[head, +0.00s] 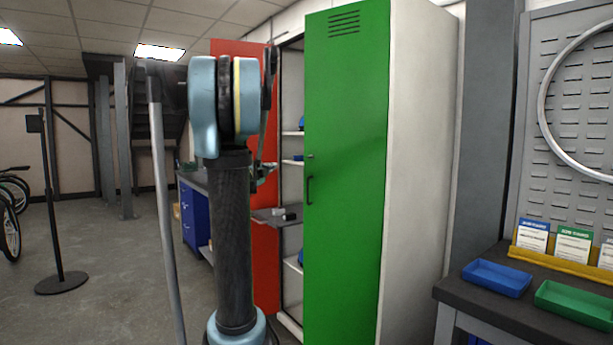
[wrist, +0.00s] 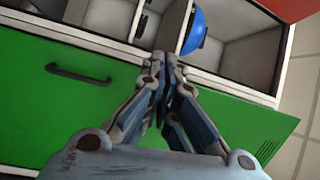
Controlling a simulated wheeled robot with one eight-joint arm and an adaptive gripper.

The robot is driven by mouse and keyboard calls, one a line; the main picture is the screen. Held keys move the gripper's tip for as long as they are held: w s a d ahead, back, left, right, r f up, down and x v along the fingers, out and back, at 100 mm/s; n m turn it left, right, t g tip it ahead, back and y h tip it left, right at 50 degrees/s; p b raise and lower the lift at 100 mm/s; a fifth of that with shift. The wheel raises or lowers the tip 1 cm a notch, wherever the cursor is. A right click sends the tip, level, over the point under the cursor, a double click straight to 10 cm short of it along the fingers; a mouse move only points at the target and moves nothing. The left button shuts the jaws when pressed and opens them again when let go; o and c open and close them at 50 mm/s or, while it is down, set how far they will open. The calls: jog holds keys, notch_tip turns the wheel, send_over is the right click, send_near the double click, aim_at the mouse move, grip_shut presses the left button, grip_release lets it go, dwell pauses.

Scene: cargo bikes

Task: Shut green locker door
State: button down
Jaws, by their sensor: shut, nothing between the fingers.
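The green locker door (head: 347,170) is the right-hand door of a tall pale locker (head: 425,150). It carries a dark handle (head: 309,190) near its left edge and vent slots at the top. Its free edge seems to stand out from the frame, so it looks ajar; the exact gap is hard to judge. In the wrist view the green door (wrist: 60,115) lies sideways, with the handle (wrist: 78,75) left of my gripper. My gripper (wrist: 163,65) is shut and empty, its fingertips at the door's free edge in that view. Contact cannot be told.
The red door (head: 231,51) stands open at the left, showing shelves and blue items, including a round blue object (wrist: 194,32). A workbench (head: 530,312) with blue and green trays stands at right.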

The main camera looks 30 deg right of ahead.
aim_at(308, 172)
jog(key=s+d+f+m+g+h, duration=0.25)
jog(key=d+f+m+g, duration=0.2)
jog(key=d, duration=0.35)
jog(key=shift+m+g+y, duration=0.35)
jog(key=shift+g+y, duration=0.1)
jog(key=x, duration=0.8)
jog(key=r+x, duration=0.1)
jog(key=x, duration=0.3)
jog(key=shift+w+d, duration=0.2)
jog(key=shift+d, duration=0.15)
